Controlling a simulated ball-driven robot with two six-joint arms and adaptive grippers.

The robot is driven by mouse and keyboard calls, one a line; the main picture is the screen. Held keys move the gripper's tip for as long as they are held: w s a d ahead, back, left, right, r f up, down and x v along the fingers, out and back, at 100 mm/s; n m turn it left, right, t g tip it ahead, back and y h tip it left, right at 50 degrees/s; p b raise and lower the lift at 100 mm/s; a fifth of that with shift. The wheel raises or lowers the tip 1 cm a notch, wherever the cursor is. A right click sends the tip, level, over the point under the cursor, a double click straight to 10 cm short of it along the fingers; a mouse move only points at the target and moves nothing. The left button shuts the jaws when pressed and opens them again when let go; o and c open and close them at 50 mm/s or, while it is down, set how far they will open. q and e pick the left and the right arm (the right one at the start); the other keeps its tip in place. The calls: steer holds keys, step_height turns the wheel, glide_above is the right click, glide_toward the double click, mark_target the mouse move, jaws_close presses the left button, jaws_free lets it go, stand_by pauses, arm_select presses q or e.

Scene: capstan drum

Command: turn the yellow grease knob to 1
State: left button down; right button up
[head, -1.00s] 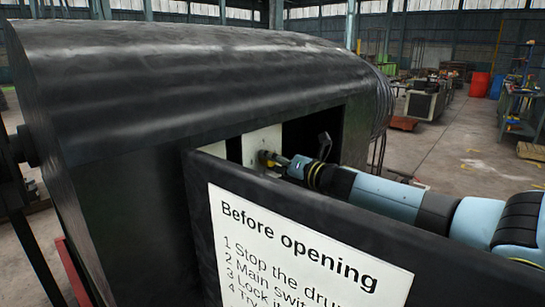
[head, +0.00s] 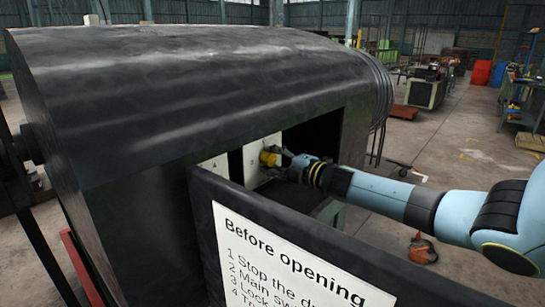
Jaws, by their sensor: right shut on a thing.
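The yellow grease knob (head: 267,158) sits on a pale panel (head: 248,170) inside the opening of the black drum housing. Small marks on the panel are too small to read. My right gripper (head: 281,158) reaches in from the right and is shut on the knob. Its fingers partly hide the knob's right side, and the knob's setting cannot be read. My left gripper is not in view.
A black door with a white "Before opening" sign (head: 290,265) stands in front, below the opening. The black drum housing (head: 190,90) fills the left and middle. An orange object (head: 422,250) lies on the open floor at right.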

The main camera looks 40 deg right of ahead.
steer(key=shift+m, duration=0.6)
steer(key=o, duration=1.1)
steer(key=shift+o, duration=0.2)
steer(key=s+d, duration=0.1)
steer(key=s, duration=1.1)
steer(key=shift+r, duration=0.3)
steer(key=shift+m, duration=0.3)
